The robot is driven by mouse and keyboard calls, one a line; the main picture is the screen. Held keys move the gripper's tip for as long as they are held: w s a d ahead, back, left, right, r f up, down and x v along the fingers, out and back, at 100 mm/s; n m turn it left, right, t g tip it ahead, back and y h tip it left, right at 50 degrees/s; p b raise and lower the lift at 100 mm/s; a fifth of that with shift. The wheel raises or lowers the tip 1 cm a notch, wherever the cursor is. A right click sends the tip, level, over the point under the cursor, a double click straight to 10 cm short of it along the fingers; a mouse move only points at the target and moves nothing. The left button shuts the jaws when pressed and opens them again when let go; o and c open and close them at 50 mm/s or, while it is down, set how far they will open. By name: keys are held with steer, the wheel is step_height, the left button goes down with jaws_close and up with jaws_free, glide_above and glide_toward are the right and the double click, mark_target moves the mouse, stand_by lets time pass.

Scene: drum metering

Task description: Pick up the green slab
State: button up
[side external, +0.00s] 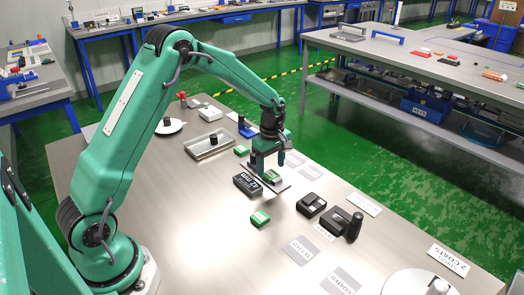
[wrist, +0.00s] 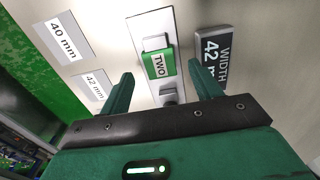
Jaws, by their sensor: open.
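A green block (side external: 273,177) lies on a light grey plate (side external: 284,187) below my gripper (side external: 267,165) in the side view. In the wrist view, this green block (wrist: 159,63) bears the word TWO and lies on the pale plate (wrist: 142,24), between and beyond the fingertips. My gripper (wrist: 165,74) is open, with nothing between its fingers. In the side view, two more small green blocks lie apart on the table, one behind (side external: 241,150) and one in front (side external: 260,218). Which one is called the slab is not marked.
A dark block labelled WIDTH 42 mm (wrist: 211,57) lies close to the right finger; it also shows in the side view (side external: 247,184). Black blocks (side external: 312,205) and a dark upright cylinder (side external: 355,227) stand right. A metal tray (side external: 210,146) is behind. The front-left table is clear.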

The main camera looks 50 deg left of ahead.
steer(key=shift+f, duration=1.3)
steer(key=c, duration=1.1)
steer(key=shift+r, duration=0.2)
steer(key=shift+c, duration=0.2)
steer(key=shift+r, duration=0.55)
steer(key=r, duration=0.3)
steer(key=shift+s+d+r, duration=0.1)
steer(key=shift+d, duration=0.25)
steer(key=s+d+r, duration=0.4)
steer(key=d+r, duration=0.2)
steer(key=d, duration=0.4)
steer(key=shift+s+r, duration=0.2)
